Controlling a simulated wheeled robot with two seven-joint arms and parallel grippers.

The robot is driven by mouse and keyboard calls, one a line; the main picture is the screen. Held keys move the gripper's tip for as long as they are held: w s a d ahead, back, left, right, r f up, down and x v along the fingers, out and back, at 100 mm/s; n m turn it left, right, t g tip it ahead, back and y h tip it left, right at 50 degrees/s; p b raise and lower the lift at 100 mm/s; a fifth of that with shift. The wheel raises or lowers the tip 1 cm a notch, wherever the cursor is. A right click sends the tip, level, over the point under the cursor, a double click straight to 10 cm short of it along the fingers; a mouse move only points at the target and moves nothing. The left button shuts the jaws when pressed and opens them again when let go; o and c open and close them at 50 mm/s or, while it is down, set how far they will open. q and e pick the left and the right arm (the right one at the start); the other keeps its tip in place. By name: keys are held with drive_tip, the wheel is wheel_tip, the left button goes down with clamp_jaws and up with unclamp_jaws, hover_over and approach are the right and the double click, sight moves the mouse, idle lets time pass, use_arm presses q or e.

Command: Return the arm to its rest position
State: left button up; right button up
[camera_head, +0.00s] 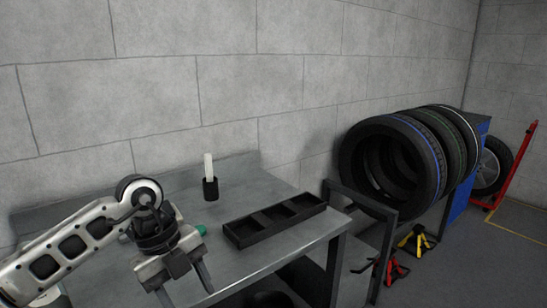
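My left arm comes in from the left over the grey metal table (262,258). My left gripper (186,291) points down at the table's near-left part, its two fingers apart with nothing visible between them. The fingertips are near the bottom edge of the picture, and I cannot tell their height above the table. My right gripper is not in view.
A black compartment tray (240,240) lies on the table, right of my gripper. A black holder (210,190) with a white stick stands behind. A green object (201,229) is partly hidden by my arm. Right of the table are a tire rack (389,232) and jack stands (414,239).

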use_arm(q)
drive_tip(key=s+d+r+h, duration=0.2)
drive_tip(key=s+d+h, duration=0.3)
drive_tip(key=d+h, duration=0.35)
drive_tip(key=s+d+r+h, duration=0.3)
drive_tip(key=s+d+h, duration=0.1)
drive_tip(key=d+h, duration=0.45)
drive_tip(key=w+a+f+n+t+y, duration=0.3)
drive_tip(key=a+f+n+t+y, duration=0.8)
drive_tip(key=n+t, duration=0.85)
drive_tip(key=s+a+f+n+g+y, duration=0.2)
drive_tip(key=s+f+g+y, duration=0.1)
drive_tip(key=f, duration=0.4)
drive_tip(key=s+a+f+n+g+y, duration=0.3)
drive_tip(key=s+f+g, duration=0.2)
drive_tip(key=s, duration=0.3)
drive_tip(key=shift+a+f, duration=0.25)
drive_tip(key=shift+f, duration=0.65)
